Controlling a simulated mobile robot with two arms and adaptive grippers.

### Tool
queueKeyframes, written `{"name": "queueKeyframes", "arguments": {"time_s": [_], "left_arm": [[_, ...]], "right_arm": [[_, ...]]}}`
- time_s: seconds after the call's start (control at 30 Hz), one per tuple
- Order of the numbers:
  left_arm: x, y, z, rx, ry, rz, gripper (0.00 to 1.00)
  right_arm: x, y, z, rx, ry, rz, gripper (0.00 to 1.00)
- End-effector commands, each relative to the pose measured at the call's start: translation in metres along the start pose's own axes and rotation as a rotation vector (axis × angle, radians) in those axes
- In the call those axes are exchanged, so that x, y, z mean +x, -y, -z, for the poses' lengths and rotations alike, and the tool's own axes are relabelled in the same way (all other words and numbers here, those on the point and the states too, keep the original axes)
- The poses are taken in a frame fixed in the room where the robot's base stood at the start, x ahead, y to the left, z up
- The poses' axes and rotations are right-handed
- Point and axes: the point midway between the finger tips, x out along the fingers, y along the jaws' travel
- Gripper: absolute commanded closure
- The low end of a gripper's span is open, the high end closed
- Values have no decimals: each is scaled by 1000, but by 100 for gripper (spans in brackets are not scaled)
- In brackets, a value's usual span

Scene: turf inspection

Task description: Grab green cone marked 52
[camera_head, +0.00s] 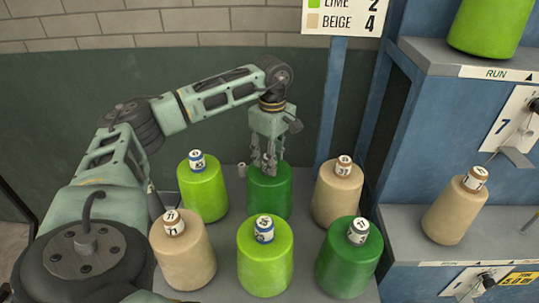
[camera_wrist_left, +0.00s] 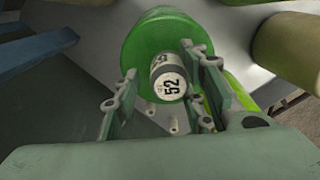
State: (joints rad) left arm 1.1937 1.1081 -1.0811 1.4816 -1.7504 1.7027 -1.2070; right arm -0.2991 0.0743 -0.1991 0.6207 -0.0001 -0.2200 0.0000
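The dark green cone (camera_head: 270,192) stands in the back row, middle, on the grey shelf. I cannot tell whether the right finger touches. My right gripper is not in view.
Lime cones stand left (camera_head: 203,190) and in front (camera_head: 265,262). Beige ones stand right (camera_head: 337,195) and front left (camera_head: 183,255). Another dark green one (camera_head: 348,262) is front right. A blue rack (camera_head: 440,150) at right holds a beige cone (camera_head: 455,212).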

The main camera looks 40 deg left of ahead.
Motion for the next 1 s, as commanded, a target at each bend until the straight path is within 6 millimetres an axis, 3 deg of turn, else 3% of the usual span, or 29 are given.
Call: {"name": "queueKeyframes", "arguments": {"time_s": [0.43,1.0], "left_arm": [[-1,-1,0,0,0,-2,99],[-5,-2,0,0,2,-10,100]], "right_arm": [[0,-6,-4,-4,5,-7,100],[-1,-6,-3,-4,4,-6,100]]}}
